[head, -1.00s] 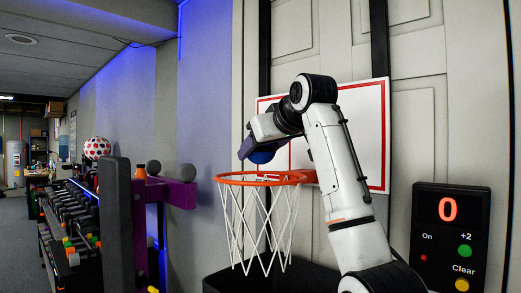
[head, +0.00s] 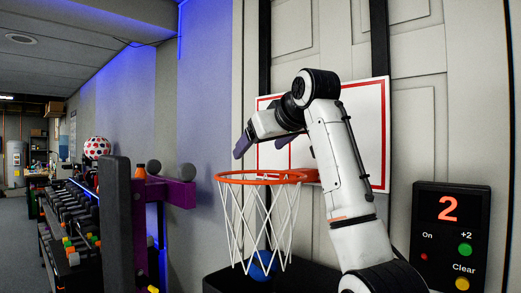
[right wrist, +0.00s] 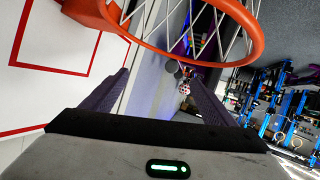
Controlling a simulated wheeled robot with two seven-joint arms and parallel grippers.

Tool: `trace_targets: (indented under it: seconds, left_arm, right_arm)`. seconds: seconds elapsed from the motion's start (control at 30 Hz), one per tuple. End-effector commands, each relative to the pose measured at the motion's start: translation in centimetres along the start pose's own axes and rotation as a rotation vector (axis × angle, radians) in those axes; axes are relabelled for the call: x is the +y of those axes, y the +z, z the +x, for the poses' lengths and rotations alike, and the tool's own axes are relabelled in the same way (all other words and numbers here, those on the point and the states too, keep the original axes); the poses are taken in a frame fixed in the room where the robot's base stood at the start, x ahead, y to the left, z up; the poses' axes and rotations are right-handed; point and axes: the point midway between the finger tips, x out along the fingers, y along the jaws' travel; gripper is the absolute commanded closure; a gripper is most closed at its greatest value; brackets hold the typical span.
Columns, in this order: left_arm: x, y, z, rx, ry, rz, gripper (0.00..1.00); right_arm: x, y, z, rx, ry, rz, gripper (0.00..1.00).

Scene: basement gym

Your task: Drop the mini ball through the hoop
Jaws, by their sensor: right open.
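The blue mini ball (head: 262,265) is low behind the lower strands of the white net, partly hidden by them. The orange hoop rim (head: 262,178) stands out from a white backboard (head: 362,130) with red lines. My right gripper (head: 262,143) is above the rim, open and empty, its purple fingers apart. In the right wrist view the fingers (right wrist: 155,95) are spread with nothing between them, and the orange rim (right wrist: 190,58) crosses beyond them. My left gripper is in neither view.
A scoreboard (head: 450,235) at the right reads 2. A black bin-like box (head: 222,281) sits below the net. A dumbbell rack (head: 68,215) and a purple stand (head: 178,193) are at the left. Open floor shows at the far left.

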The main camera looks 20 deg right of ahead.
Motion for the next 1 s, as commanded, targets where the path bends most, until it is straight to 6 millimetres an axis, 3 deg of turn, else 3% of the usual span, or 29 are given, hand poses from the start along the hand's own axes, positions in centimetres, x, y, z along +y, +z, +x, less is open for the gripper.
trace_targets:
  seconds: [0.3, 0.5, 1.0]
  left_arm:
    - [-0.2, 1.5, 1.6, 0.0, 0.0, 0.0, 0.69]
    - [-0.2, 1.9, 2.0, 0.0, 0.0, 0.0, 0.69]
    - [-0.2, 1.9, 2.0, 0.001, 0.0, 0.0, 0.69]
  right_arm:
    - [0.0, 0.1, -6.0, 0.006, 0.001, -0.001, 0.2]
    - [0.0, 0.0, -8.8, 0.004, 0.001, -0.001, 0.2]
    - [0.0, 0.0, -9.6, 0.001, 0.001, 0.0, 0.2]
